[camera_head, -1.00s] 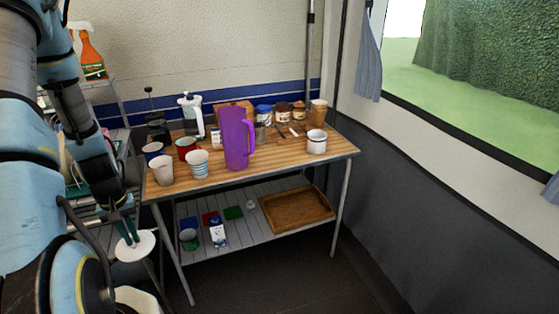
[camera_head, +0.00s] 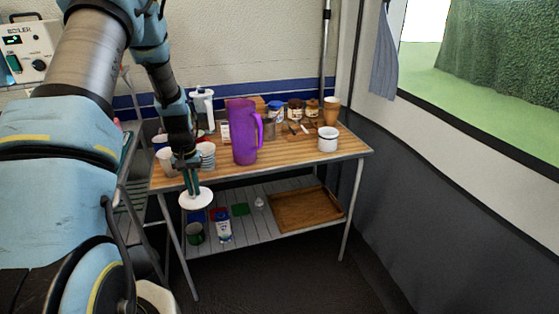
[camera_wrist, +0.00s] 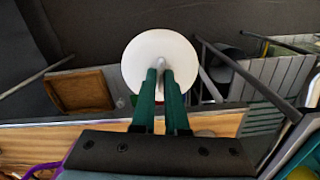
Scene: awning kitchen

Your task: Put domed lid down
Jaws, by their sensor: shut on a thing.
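The domed lid (camera_head: 196,199) is a round white disc with a small knob. My gripper (camera_head: 191,178) is shut on the knob and holds the lid in the air at the front left of the wooden table (camera_head: 285,157). In the head view the lid appears just below the tabletop's front edge, in front of the lower shelf. In the wrist view the lid (camera_wrist: 160,50) hangs beyond the green fingertips (camera_wrist: 161,75), over the table's edge. My arm hides part of the cups at the table's left.
A purple pitcher (camera_head: 242,132), a white mug (camera_head: 328,140), a striped cup (camera_head: 207,155) and several jars stand on the table. Its front right strip is clear. The lower shelf (camera_head: 255,228) holds a wooden tray (camera_head: 305,208), a green mug (camera_head: 194,233) and a carton (camera_head: 223,228).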

